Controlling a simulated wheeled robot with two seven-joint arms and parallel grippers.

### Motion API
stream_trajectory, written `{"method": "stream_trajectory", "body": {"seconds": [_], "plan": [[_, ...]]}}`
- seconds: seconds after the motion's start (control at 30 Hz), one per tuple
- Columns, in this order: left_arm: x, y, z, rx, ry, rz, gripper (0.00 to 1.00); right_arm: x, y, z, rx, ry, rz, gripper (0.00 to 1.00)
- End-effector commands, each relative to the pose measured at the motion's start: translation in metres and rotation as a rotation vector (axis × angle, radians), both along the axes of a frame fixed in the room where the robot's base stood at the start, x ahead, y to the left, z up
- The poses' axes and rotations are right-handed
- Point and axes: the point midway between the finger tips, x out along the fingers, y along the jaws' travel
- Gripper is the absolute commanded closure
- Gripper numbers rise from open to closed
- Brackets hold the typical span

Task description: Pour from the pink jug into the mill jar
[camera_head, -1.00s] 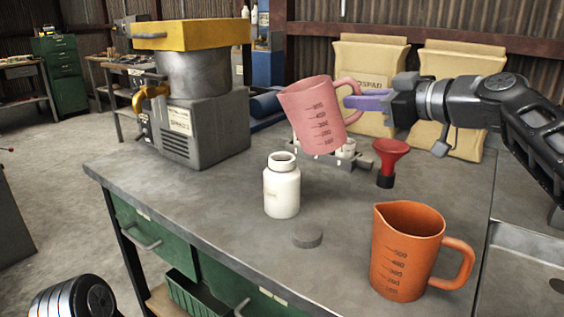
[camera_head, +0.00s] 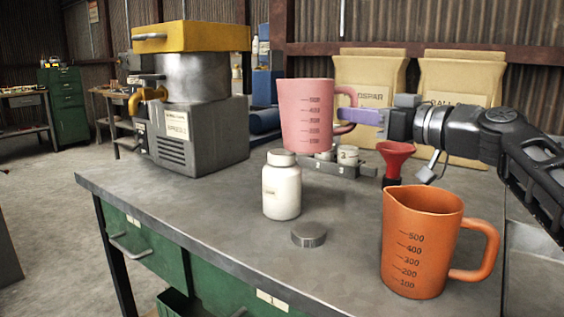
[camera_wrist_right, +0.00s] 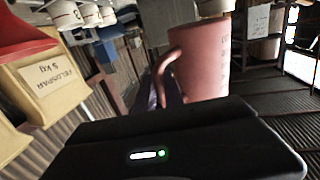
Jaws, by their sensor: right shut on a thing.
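The pink jug (camera_head: 307,112) is held upright in the air, above and slightly right of the white mill jar (camera_head: 282,188) in the head view. My right gripper (camera_head: 350,117) is shut on the jug's handle, which faces right. In the right wrist view the pink jug (camera_wrist_right: 207,62) and its handle stand in front of my gripper's fingers (camera_wrist_right: 167,92). What the jug holds is hidden. The white jar stands upright on the bench; its inside cannot be seen from here. My left gripper is not in view.
A grey round lid (camera_head: 308,235) lies before the jar. An orange jug (camera_head: 425,245) stands front right; a red funnel (camera_head: 395,158) stands behind it. A grey machine with a yellow top (camera_head: 192,120) stands at left. Sacks (camera_head: 455,105) stand behind. The bench's front left is clear.

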Motion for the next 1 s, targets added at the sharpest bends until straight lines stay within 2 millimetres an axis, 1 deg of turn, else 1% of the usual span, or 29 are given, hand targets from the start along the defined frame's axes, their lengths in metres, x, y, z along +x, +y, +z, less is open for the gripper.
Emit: {"method": "stream_trajectory", "body": {"seconds": [0.27, 0.63, 1.0], "plan": [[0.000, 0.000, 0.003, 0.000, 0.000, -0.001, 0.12, 0.000, 0.000, 0.004, 0.000, -0.001, 0.000, 1.00], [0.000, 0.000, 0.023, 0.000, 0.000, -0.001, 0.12, 0.000, 0.000, 0.030, -0.001, -0.002, 0.000, 1.00], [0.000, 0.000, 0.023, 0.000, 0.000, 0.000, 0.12, 0.000, 0.000, 0.031, -0.001, -0.001, 0.000, 1.00]]}}
